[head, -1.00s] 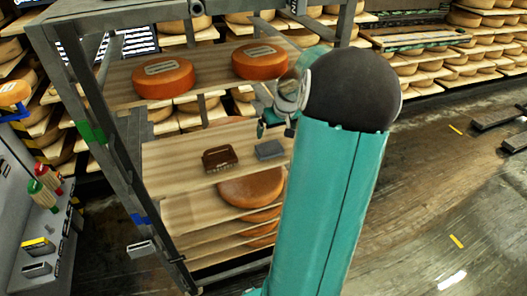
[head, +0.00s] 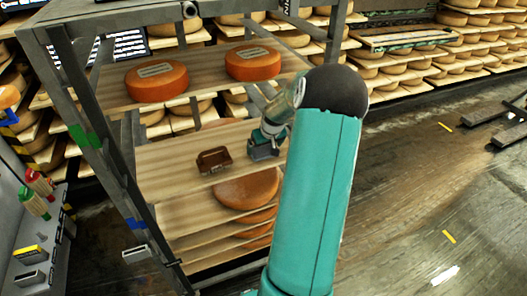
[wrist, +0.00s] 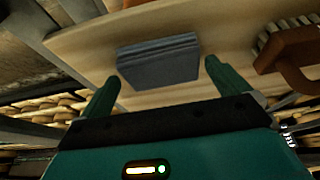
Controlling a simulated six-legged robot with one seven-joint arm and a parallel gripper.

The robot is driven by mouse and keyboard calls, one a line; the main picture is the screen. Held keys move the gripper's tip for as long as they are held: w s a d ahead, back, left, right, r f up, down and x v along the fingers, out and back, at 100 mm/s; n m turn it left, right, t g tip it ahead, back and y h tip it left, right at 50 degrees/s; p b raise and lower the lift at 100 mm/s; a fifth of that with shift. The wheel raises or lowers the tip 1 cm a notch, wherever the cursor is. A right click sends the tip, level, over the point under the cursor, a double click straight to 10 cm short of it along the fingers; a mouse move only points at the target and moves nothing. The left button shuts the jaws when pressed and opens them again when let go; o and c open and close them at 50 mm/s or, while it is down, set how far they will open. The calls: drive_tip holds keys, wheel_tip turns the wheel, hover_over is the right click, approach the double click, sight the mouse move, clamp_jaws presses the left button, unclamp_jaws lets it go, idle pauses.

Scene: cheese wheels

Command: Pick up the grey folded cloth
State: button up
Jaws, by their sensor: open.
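The grey folded cloth (wrist: 158,62) lies on a wooden shelf board (wrist: 215,30). In the wrist view it sits just beyond and between the two fingertips of my gripper (wrist: 160,80), which is open with nothing between its fingers. In the head view my gripper (head: 264,143) is at the cloth's place on the middle shelf (head: 172,175) and hides most of the cloth. I cannot tell from the head view whether the fingers touch it.
A brown brush (head: 213,160) lies left of the cloth, and shows at the right in the wrist view (wrist: 290,52). Two orange cheese wheels (head: 156,82) (head: 252,62) stand on the shelf above. More wheels (head: 246,187) lie below. A dark rack post (head: 95,150) stands at the left.

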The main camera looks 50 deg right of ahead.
drive_tip(key=shift+x, duration=1.1)
drive_tip(key=shift+c, duration=0.2)
drive_tip(key=c, duration=0.7)
drive_tip(key=shift+o, duration=0.2)
drive_tip(key=shift+r, duration=0.1)
drive_tip(key=shift+r, duration=0.6)
wheel_tip(320, 180, up, 2)
drive_tip(key=shift+r, duration=0.1)
drive_tip(key=s+a, duration=0.4)
drive_tip(key=s, duration=0.3)
drive_tip(key=s+a, duration=0.5)
drive_tip(key=s, duration=0.3)
drive_tip(key=shift+s, duration=0.3)
